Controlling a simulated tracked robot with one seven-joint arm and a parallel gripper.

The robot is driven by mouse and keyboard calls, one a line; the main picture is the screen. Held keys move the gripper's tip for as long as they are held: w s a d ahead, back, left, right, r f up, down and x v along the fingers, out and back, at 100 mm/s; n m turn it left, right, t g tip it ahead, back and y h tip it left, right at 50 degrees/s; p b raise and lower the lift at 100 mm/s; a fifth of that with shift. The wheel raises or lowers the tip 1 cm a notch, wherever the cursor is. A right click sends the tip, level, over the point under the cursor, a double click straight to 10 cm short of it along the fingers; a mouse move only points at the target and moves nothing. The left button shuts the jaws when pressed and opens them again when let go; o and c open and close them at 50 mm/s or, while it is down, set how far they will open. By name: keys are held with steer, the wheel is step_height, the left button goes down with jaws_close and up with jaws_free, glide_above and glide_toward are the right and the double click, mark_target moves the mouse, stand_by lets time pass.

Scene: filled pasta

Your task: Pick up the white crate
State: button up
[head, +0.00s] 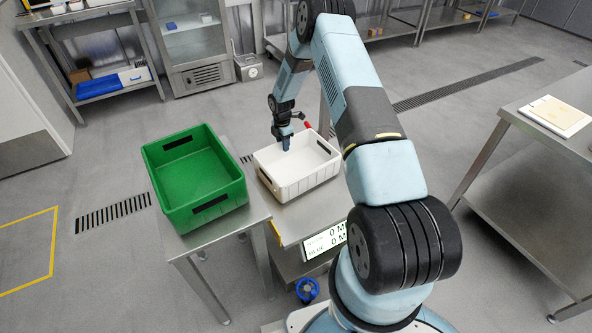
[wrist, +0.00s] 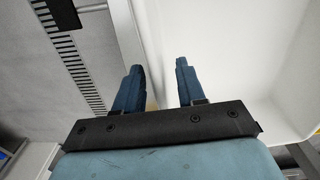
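The white crate (head: 305,184) stands upright and empty on a small steel surface in the middle of the head view. In the wrist view, its white inside (wrist: 235,60) fills the right side. My gripper (head: 286,145) is at the crate's far left rim, pointing down. In the wrist view, my gripper (wrist: 158,66) has its two blue fingers apart, one on each side of the crate's wall. A gap shows between the fingers and the wall. Whether the fingertips touch the wall lower down is hidden.
A green crate (head: 205,206), empty, stands on a steel table (head: 251,213) close to the left. A display (head: 325,240) is at the front of the white crate's stand. A steel table with a pale board (head: 555,116) is at the right. Open floor lies behind.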

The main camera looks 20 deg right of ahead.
step_height(320, 180, down, 2)
steer(key=shift+f, duration=0.1)
steer(key=shift+c, duration=0.3)
jaws_close()
